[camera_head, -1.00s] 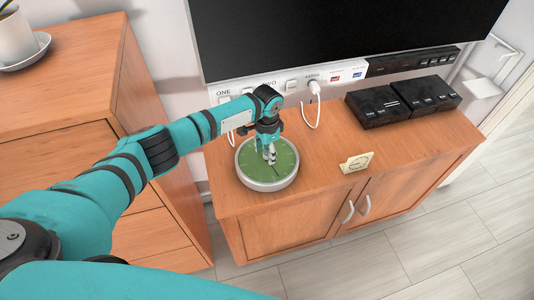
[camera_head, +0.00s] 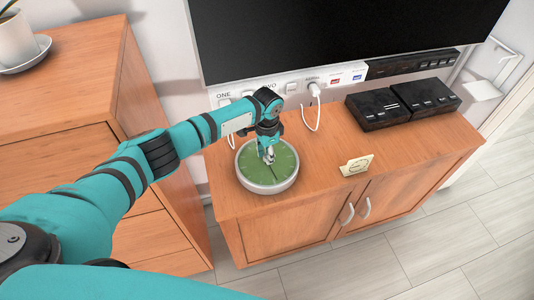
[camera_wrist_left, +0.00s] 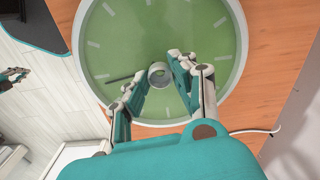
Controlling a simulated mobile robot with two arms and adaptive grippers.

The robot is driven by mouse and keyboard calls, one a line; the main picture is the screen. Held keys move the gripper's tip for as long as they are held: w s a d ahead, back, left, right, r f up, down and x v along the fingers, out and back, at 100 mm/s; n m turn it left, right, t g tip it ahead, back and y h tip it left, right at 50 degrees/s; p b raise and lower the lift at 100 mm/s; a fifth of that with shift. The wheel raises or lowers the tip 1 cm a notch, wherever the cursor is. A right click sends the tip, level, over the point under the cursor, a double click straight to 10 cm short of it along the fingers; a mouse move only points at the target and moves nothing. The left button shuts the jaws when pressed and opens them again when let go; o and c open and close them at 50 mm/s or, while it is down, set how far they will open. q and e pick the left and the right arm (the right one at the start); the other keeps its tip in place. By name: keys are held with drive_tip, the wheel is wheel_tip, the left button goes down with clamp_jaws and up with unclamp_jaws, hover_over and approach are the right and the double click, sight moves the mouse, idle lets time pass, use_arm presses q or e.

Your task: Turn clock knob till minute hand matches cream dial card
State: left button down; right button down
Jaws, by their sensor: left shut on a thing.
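The green-faced clock (camera_head: 252,178) with a pale rim lies face up on the left part of the low wooden cabinet. My left gripper (camera_head: 267,155) reaches down over its middle. In the left wrist view the left fingers (camera_wrist_left: 165,82) are closed around the small grey knob (camera_wrist_left: 158,73) at the dial's centre. A dark hand (camera_wrist_left: 122,78) points left from the knob there; in the head view it points toward the lower right. My right gripper (camera_wrist_left: 14,75) shows small at the wrist view's left edge.
Two black boxes (camera_head: 403,102) stand at the cabinet's back right. A white cable (camera_head: 312,112) hangs from the socket strip behind the clock, below a dark screen (camera_head: 340,35).

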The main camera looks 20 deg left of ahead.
use_arm(q)
drive_tip(key=m, duration=0.9)
drive_tip(key=shift+b, duration=0.3)
drive_tip(key=m, duration=0.5)
drive_tip(key=shift+m+b, duration=0.4)
drive_tip(key=m, duration=0.4)
drive_tip(key=shift+b, duration=0.3)
drive_tip(key=shift+m, duration=0.3)
drive_tip(key=c, duration=1.1)
unclamp_jaws()
